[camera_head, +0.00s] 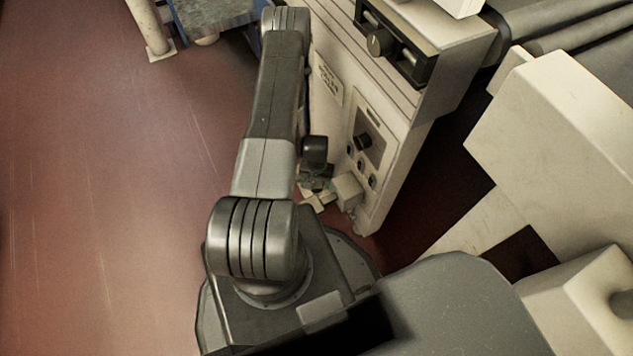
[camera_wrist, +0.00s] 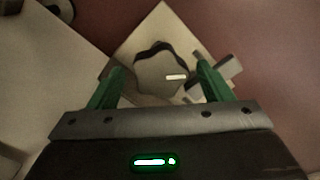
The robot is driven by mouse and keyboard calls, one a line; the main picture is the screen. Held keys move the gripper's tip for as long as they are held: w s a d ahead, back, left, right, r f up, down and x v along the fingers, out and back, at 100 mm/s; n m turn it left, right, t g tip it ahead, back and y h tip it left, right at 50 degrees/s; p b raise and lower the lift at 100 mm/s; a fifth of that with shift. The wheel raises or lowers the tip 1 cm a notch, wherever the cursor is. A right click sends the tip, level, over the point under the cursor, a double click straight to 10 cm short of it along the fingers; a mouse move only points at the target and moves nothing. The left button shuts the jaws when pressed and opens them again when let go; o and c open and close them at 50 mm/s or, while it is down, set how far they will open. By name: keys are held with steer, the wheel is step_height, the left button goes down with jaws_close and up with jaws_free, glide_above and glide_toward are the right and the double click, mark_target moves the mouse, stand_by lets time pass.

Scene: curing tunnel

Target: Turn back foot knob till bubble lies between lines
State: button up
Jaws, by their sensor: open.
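A dark knob with a wavy, lobed rim (camera_wrist: 160,78) and a pale index mark on its top sits over a cream plate (camera_wrist: 162,22) in the wrist view. My gripper (camera_wrist: 160,66) is open, with one green finger on each side of the knob as seen from the wrist. I cannot tell whether the fingers touch it or how far above it they are. A small grey block (camera_wrist: 229,66) lies right of the right finger; no bubble or lines can be made out. In the head view my gripper (camera_head: 316,180) is small and dark, low beside the cabinet, and the knob cannot be made out.
A cream block (camera_head: 348,190) juts out by the gripper. Rollers (camera_head: 575,30) lie at top right.

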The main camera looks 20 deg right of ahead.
steer(key=c, duration=1)
steer(key=shift+f, duration=0.1)
steer(key=m+b, duration=0.1)
steer(key=m, duration=0.2)
steer(key=shift+m+b, duration=0.3)
steer(key=shift+b, duration=0.1)
steer(key=shift+m+b, duration=0.55)
steer(key=shift+m, duration=1.55)
steer(key=o, duration=1)
